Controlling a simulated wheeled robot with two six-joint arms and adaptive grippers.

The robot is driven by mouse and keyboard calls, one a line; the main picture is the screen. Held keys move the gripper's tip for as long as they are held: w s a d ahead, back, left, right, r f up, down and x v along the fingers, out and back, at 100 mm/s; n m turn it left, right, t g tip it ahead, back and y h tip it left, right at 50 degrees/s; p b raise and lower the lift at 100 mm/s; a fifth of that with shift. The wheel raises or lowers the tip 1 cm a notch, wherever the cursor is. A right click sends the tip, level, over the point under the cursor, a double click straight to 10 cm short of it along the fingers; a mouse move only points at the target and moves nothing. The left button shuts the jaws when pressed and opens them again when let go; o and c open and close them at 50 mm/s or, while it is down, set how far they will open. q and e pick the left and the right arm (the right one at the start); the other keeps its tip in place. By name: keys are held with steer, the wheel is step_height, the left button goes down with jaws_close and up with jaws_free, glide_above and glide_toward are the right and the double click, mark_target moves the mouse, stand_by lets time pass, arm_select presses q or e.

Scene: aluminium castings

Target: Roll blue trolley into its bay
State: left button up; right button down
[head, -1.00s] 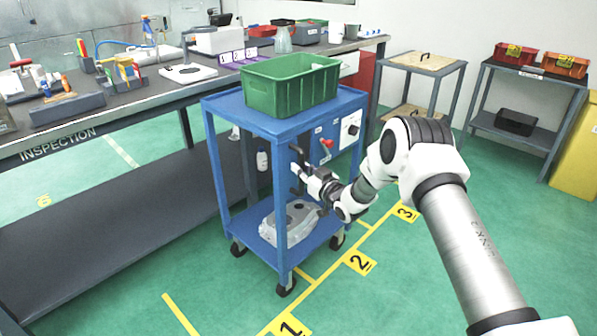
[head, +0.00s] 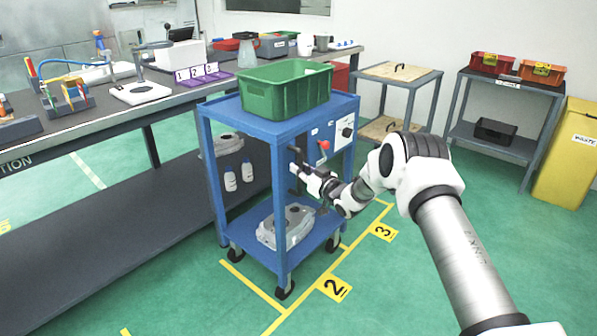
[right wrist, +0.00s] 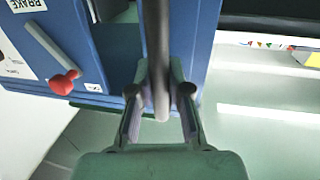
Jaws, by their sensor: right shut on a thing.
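The blue trolley (head: 277,124) stands upright beside the bench, within the yellow floor lines alongside number 2 (head: 334,288). Its nearest caster (head: 285,291) is close to the near yellow cross line (head: 250,284). My right gripper (head: 296,168) is at the trolley's right side, shut on its dark handle bar. In the right wrist view the bar (right wrist: 157,50) runs between the fingers (right wrist: 160,105). A lever with a red knob (right wrist: 62,83) and a BRAKE label are beside it. My left gripper is out of view.
A green crate (head: 285,94) stands on the trolley's top, and a grey casting (head: 286,226) lies on its lower shelf. The long bench (head: 130,122) runs close along the left. Number 3 (head: 383,232) marks floor farther back. Open green floor lies to the right.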

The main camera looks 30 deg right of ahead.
steer(key=c, duration=1.1)
jaws_free()
steer(key=s+d, duration=0.1)
steer(key=s, duration=1.1)
steer(key=shift+d, duration=0.35)
